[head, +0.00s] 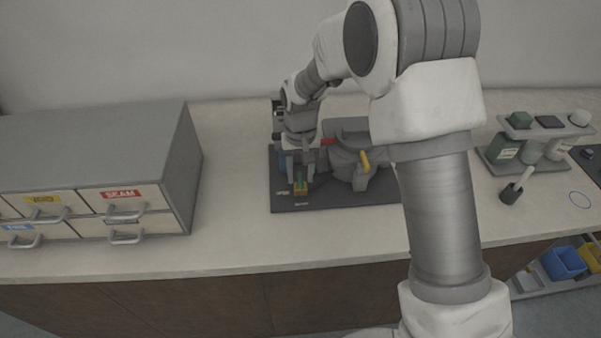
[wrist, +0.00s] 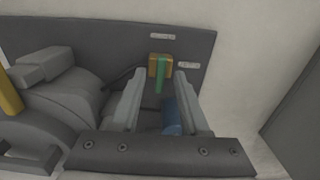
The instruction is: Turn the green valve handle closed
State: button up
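The green valve handle (wrist: 161,78) sits on a small brass-coloured valve body (wrist: 152,66) near the edge of a dark base plate. In the wrist view it points along the gap between my fingers. It also shows in the head view (head: 300,186), just below my gripper (head: 303,168). In the wrist view my gripper (wrist: 155,78) has its two fingers spread apart, with nothing held between them. The handle lies at the far end of the gap, near the fingertips. I cannot tell whether either finger touches it.
The grey press body (head: 345,158) with a yellow lever (head: 365,161) and a red part (head: 327,141) stands right of my gripper. A blue cylinder (wrist: 171,115) is close by the right finger. A drawer cabinet (head: 100,160) is at left; bottles on a rack (head: 545,130) are at right.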

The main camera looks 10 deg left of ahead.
aim_at(301, 179)
jog(key=shift+r, duration=0.1)
notch_tip(301, 179, up, 17)
jog(key=p, duration=0.1)
jog(key=shift+r, duration=0.15)
dwell(0.6)
jog(key=s+d+r+m+t, duration=0.1)
jog(key=s+d+r+t, duration=0.1)
jog(key=s+d+r, duration=0.4)
jog(key=s+d+r+t, duration=0.1)
jog(key=s+d+r, duration=0.25)
jog(key=d, duration=0.55)
jog(key=s+d+f+m+t, duration=0.1)
jog(key=s+d, duration=0.3)
jog(key=s, duration=0.2)
jog(key=s+d+f+t, duration=0.1)
jog(key=s+d, duration=0.3)
jog(key=s, duration=0.3)
jog(key=shift+s+m+t, duration=0.15)
jog(key=shift+m+t, duration=0.15)
jog(key=shift+m, duration=0.1)
